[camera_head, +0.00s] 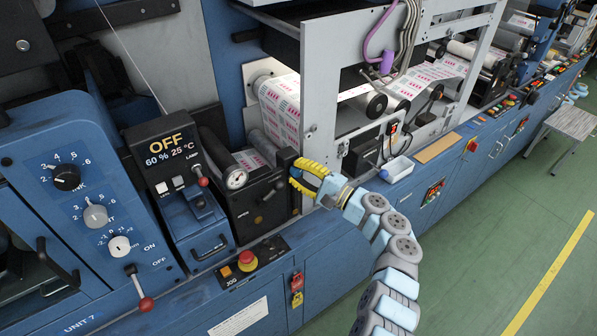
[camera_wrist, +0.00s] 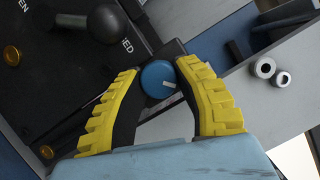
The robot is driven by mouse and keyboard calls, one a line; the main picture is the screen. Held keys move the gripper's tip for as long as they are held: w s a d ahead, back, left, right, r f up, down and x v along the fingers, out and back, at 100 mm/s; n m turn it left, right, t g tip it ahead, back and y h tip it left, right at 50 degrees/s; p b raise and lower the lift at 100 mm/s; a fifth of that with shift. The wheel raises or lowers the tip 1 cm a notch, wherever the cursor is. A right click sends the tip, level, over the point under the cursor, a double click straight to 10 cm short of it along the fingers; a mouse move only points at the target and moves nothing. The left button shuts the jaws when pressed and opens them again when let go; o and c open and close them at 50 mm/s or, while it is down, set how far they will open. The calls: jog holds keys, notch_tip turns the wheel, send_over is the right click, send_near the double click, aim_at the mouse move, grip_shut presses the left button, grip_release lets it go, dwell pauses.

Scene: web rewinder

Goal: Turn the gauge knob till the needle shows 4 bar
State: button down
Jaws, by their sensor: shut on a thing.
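In the wrist view, a round blue knob (camera_wrist: 160,80) with a white pointer mark sits between the yellow ribbed fingers of my gripper (camera_wrist: 159,70). The fingers are shut on it, one on each side. The round pressure gauge (camera_head: 236,179) with a white face stands at the box's upper left, apart from my gripper. Its needle is too small to read. The gauge is not seen in the wrist view.
The black box (camera_head: 262,206) carries a dark lever, seen in the wrist view (camera_wrist: 105,22). Left are a red-tipped lever (camera_head: 203,182) and a display reading OFF (camera_head: 170,143). A red button (camera_head: 247,257) is below.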

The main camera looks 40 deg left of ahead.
jog(key=m+y, duration=0.1)
jog(key=m, duration=0.2)
jog(key=m+t+p, duration=0.1)
jog(key=m, duration=0.1)
jog(key=shift+f+m+y, duration=0.1)
jog(key=shift+m+y, duration=0.3)
dwell(0.4)
jog(key=c, duration=0.7)
grip_release()
jog(key=shift+s, duration=0.1)
jog(key=s+v, duration=0.1)
jog(key=v, duration=1.1)
jog(key=shift+w, duration=0.4)
